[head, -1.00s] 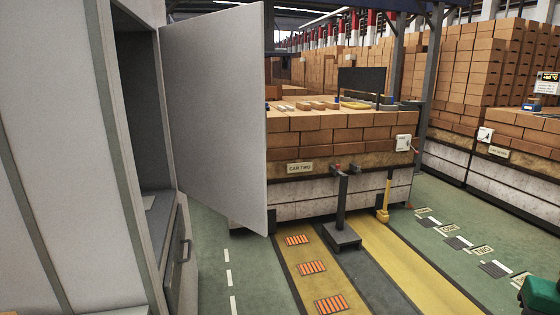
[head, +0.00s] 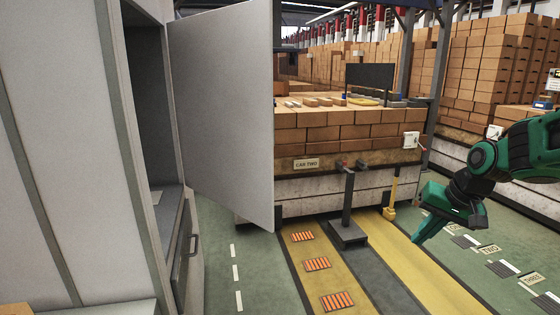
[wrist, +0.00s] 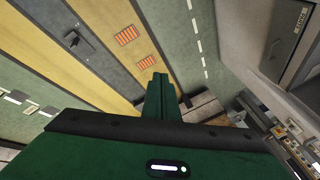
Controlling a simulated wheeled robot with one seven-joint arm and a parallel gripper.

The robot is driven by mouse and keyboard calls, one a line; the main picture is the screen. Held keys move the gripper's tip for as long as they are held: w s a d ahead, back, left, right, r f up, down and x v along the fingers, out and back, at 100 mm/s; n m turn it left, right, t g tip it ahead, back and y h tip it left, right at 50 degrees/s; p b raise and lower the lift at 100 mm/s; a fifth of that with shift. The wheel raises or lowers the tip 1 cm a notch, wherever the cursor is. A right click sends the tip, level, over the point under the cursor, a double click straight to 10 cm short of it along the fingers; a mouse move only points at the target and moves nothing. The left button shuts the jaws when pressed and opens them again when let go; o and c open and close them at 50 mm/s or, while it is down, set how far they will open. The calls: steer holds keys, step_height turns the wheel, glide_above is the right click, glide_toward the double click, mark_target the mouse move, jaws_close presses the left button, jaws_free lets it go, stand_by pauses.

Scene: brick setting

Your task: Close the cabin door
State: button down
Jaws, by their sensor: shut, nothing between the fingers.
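The cabin door (head: 222,110) is a flat pale grey panel in the head view. It stands swung wide open, hinged at the right side of the dark cabin opening (head: 150,110). My gripper (head: 416,241) is at the right of the head view, green, pointing down and left. It is well to the right of the door and apart from it. In the wrist view my gripper (wrist: 158,78) shows its fingers together and empty. The door panel cannot be made out in the wrist view.
A cart stacked with bricks (head: 340,125) stands behind the door. A dark post on a base (head: 348,205) and a yellow post (head: 391,195) stand on the floor before it. A drawer-like front with a handle (head: 190,246) is below the cabin opening.

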steer(key=w+a+r+t+y, duration=0.25)
steer(key=w+a+y, duration=0.45)
steer(key=w+a, duration=1.1)
steer(key=w+a+r+y, duration=0.6)
steer(key=w+r+y, duration=0.1)
steer(key=r, duration=0.1)
steer(key=w+a, duration=0.1)
steer(key=a, duration=1)
steer(key=shift+a+m+t, duration=0.3)
steer(key=shift+m+t, duration=0.05)
steer(key=shift+m, duration=0.05)
steer(key=shift+w, duration=0.1)
